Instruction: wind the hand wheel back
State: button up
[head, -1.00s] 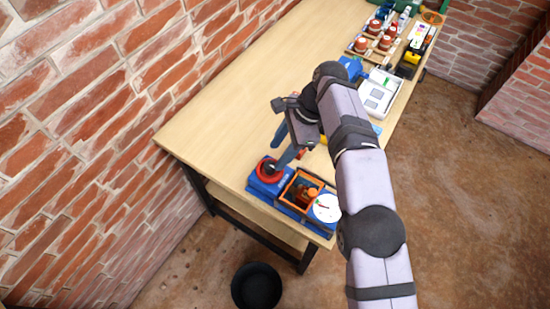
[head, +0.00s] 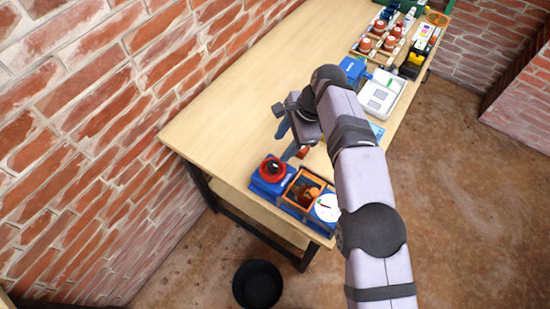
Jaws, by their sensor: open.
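The red hand wheel (head: 272,170) sits on top of a blue device (head: 268,187) at the near left end of the bench.
The wooden bench (head: 225,120) is bare to the left. Further back stand a white tray (head: 380,95), a blue box (head: 352,68) and a rack with several red-topped parts (head: 377,42). A black bucket (head: 257,285) stands on the floor.

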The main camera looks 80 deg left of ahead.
jog(key=s+a+f+n+t+y+p, duration=0.1)
jog(key=a+f+n+t+y+p, duration=0.25)
jog(key=n+y, duration=0.2)
jog(key=s+n+y, duration=0.1)
jog(key=n, duration=0.1)
jog(key=s+d+r+n+y+p, duration=0.1)
jog(key=s+n, duration=0.1)
jog(key=s+d+r+n+g+y, duration=0.1)
jog(key=s+n, duration=0.1)
jog(key=shift+p, duration=0.35)
jog(key=d+n+y+b, duration=0.1)
jog(key=d, duration=0.1)
jog(key=s+d+n+y+b, duration=0.1)
jog(key=d+n+b, duration=0.1)
jog(key=d, duration=0.1)
jog(key=d+f+n+y+b, duration=0.1)
jog(key=d, duration=0.1)
jog(key=shift+s+d+n, duration=0.15)
jog(key=shift+n, duration=0.1)
jog(key=shift+n+t+y, duration=0.25)
jog(key=shift+n+t, duration=0.25)
jog(key=shift+t, duration=0.05)
jog(key=w+d+b, duration=0.2)
jog(key=w+d, duration=0.1)
jog(key=shift+f, duration=0.4)
jog(key=shift+w+d+r, duration=0.1)
jog(key=shift+w+d, duration=0.1)
jog(key=shift+d, duration=0.05)
jog(key=shift+a, duration=0.15)
